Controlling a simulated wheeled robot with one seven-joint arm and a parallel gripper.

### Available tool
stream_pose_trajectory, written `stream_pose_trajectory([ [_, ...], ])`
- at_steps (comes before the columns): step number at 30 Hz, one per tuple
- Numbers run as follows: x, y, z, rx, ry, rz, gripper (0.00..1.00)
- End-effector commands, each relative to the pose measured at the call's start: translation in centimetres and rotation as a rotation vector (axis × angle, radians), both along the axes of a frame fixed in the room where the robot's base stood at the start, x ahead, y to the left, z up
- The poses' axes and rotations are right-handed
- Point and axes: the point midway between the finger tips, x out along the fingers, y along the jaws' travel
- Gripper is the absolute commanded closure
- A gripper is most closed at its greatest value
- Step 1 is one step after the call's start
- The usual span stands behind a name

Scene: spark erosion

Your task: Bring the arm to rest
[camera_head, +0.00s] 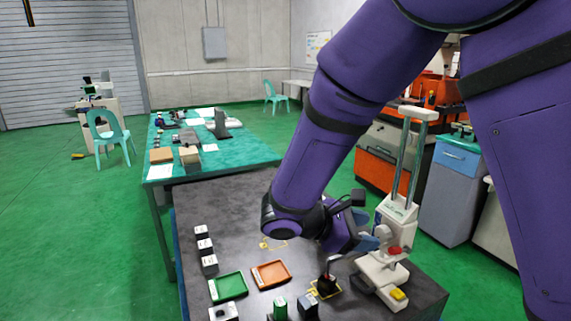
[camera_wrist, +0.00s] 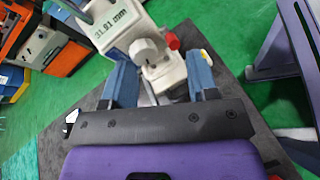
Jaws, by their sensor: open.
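My purple arm crosses the right half of the head view and bends down over the dark table (camera_head: 232,215). My gripper shows in the wrist view (camera_wrist: 160,85) with its two blue fingers spread apart and nothing between them. In the head view it is mostly hidden behind my wrist. A white measuring stand (camera_head: 385,270) with metal columns is close beside my gripper. Its body also shows in the wrist view (camera_wrist: 145,45), with a reading of 31.91 mm, just beyond the fingers. I cannot tell whether the fingers touch it.
A green tray (camera_head: 229,287) and an orange tray (camera_head: 271,274) lie on the dark table. Several small blocks (camera_head: 205,246) line its left side. A small dark object (camera_head: 327,284) stands near the measuring stand. A teal table (camera_head: 235,157) is behind; green floor (camera_head: 50,200) is open at left.

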Motion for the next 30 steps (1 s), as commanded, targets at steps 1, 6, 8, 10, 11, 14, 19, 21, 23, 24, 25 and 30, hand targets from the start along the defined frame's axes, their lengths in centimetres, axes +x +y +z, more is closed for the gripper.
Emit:
stream_pose_trajectory([
  [1, -0.4, -1.1, 1.0, 0.055, -0.02, -0.045, 0.46],
  [6, -2.1, -4.0, 3.2, 0.222, -0.083, -0.184, 0.46],
  [8, -2.8, -5.0, 3.8, 0.278, -0.108, -0.233, 0.46],
  [10, -3.5, -6.0, 4.7, 0.347, -0.14, -0.287, 0.46],
  [11, -3.9, -6.4, 5.0, 0.376, -0.156, -0.31, 0.46],
  [14, -5.1, -7.6, 6.1, 0.47, -0.206, -0.386, 0.46],
  [19, -7.2, -9.3, 7.9, 0.629, -0.304, -0.508, 0.46],
  [21, -8.1, -9.9, 8.6, 0.693, -0.348, -0.554, 0.46],
  [23, -8.9, -10.4, 9.2, 0.747, -0.387, -0.593, 0.46],
  [24, -9.4, -10.6, 9.6, 0.783, -0.414, -0.619, 0.46],
  [25, -9.7, -10.8, 9.9, 0.81, -0.436, -0.639, 0.46],
  [30, -11.9, -11.7, 11.4, 0.959, -0.561, -0.739, 0.46],
])
